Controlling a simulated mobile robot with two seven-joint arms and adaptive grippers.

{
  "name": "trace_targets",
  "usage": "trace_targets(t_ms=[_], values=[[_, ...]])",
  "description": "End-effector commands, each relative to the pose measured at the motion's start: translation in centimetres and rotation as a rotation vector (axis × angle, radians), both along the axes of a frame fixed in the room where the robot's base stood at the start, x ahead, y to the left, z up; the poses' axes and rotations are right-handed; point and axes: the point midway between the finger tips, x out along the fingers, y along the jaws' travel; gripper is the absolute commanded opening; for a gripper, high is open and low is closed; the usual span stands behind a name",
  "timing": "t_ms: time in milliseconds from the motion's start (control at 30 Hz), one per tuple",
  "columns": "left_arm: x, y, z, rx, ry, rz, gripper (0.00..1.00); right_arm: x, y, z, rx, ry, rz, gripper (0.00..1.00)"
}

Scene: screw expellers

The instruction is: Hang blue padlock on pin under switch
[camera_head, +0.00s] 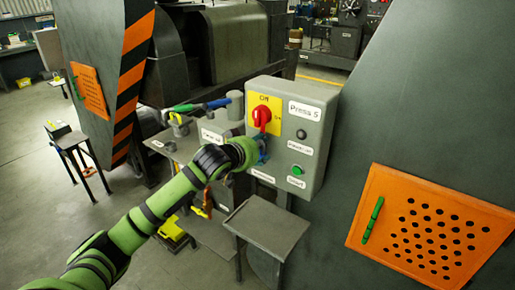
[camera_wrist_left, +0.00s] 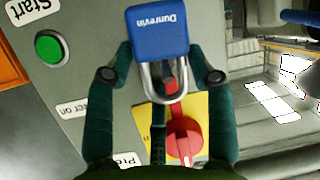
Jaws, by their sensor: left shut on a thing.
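The grey control box (camera_head: 318,131) carries a red switch (camera_head: 261,117) on a yellow plate (camera_head: 274,103). My left gripper (camera_head: 262,150) is at the box face just below the switch. In the left wrist view my left gripper (camera_wrist_left: 162,50) is shut on the blue padlock (camera_wrist_left: 158,32), with a finger at each side of its body. The padlock's steel shackle points toward the red switch (camera_wrist_left: 184,138). My right gripper is not in view.
A green button (camera_head: 297,170) sits on the box, right of my gripper. A small grey table (camera_head: 268,228) stands below the box. An orange perforated panel (camera_head: 430,225) is on the machine at right. A bench with tools (camera_head: 178,140) is behind my arm.

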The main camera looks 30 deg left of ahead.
Motion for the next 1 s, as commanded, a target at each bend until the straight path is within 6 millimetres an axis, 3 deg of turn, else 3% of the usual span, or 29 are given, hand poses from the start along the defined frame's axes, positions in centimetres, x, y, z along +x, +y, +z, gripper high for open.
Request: trace_targets(t_ms=[633,667,1000], values=[[0.3,0.2,-1.5,-0.001,0.015,0.004,0.07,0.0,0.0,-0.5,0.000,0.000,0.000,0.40],[0.4,0.2,-1.6,-0.001,0.015,0.004,0.01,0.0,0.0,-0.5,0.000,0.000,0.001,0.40],[0.8,0.3,-2.4,0.000,0.016,0.003,0.00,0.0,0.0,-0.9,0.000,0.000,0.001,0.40]])
